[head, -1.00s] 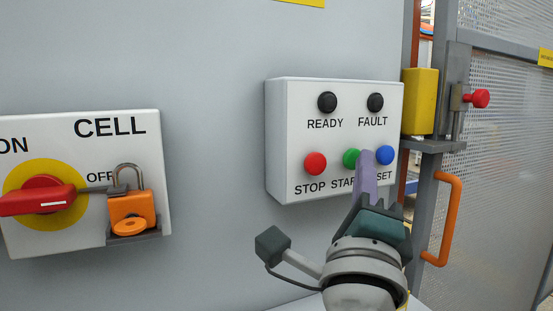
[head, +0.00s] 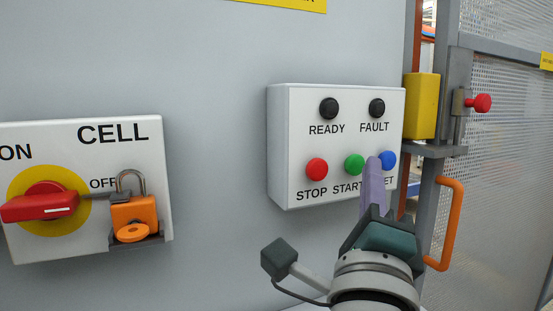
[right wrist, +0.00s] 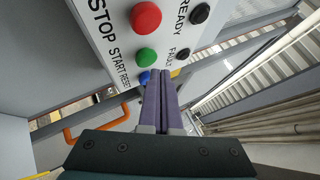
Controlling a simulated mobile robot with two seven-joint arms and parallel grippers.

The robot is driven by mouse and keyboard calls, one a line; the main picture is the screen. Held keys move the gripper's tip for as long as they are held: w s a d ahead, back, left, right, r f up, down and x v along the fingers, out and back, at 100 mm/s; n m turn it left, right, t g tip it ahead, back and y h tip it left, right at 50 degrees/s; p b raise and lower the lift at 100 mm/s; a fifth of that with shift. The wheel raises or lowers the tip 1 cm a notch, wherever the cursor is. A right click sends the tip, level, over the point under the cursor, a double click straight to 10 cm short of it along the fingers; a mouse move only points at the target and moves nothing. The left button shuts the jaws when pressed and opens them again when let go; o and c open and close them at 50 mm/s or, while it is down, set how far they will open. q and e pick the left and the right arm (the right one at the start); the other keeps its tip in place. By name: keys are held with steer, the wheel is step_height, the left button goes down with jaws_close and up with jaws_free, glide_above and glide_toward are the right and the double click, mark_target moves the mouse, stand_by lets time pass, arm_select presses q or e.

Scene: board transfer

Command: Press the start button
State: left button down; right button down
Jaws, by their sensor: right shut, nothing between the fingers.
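The green start button (head: 354,165) sits in the lower row of a white control box, above the word START. It also shows in the right wrist view (right wrist: 146,57). The red stop button (head: 317,169) is to its left and the blue reset button (head: 387,160) to its right. My right gripper (head: 374,162) is shut and empty, its purple fingers pointing up at the box. In the head view its tips overlap the gap between green and blue, hiding part of the blue button. In the right wrist view the fingertips (right wrist: 160,76) lie beside the blue button; contact cannot be told.
Dark READY (head: 329,108) and FAULT (head: 377,108) lamps are above the buttons. A red rotary switch (head: 40,205) with an orange padlock (head: 133,214) is on the left panel. A yellow box (head: 420,106) and an orange handle (head: 449,222) are at the mesh door on the right.

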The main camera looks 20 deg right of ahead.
steer(key=shift+s, duration=0.15)
steer(key=s+p, duration=0.2)
steer(key=s, duration=0.3)
steer(key=shift+d, duration=0.2)
stand_by(0.8)
